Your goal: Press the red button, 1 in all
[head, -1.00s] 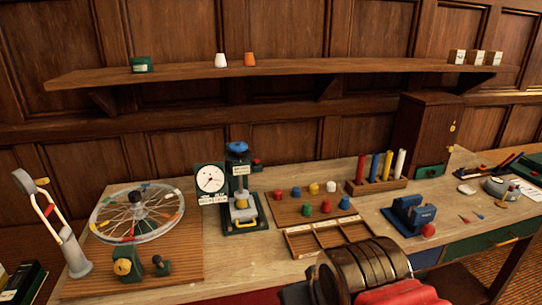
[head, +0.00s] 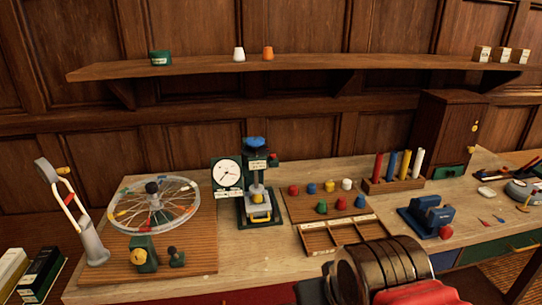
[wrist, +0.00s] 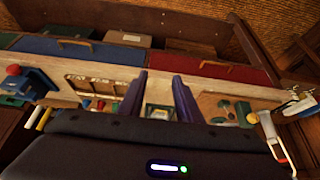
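A small red piece (head: 273,160) on a dark mount shows at the right of the press (head: 258,205) with a blue top and a dial gauge (head: 227,176); it is partly hidden, and I cannot tell for sure that it is the red button. A red ball (head: 445,232) also sits at the front of a blue vise (head: 425,217). My gripper (wrist: 160,100) shows in the wrist view as two purple fingers, apart and empty, above the bench. In the head view my fingers are out of sight; only my arm shows at the bottom right, in front of the bench.
A board with several coloured knobs (head: 321,207), an empty divided tray (head: 318,240) and a rack of coloured rods (head: 395,184) fill the middle. A shelf (head: 330,64) runs above.

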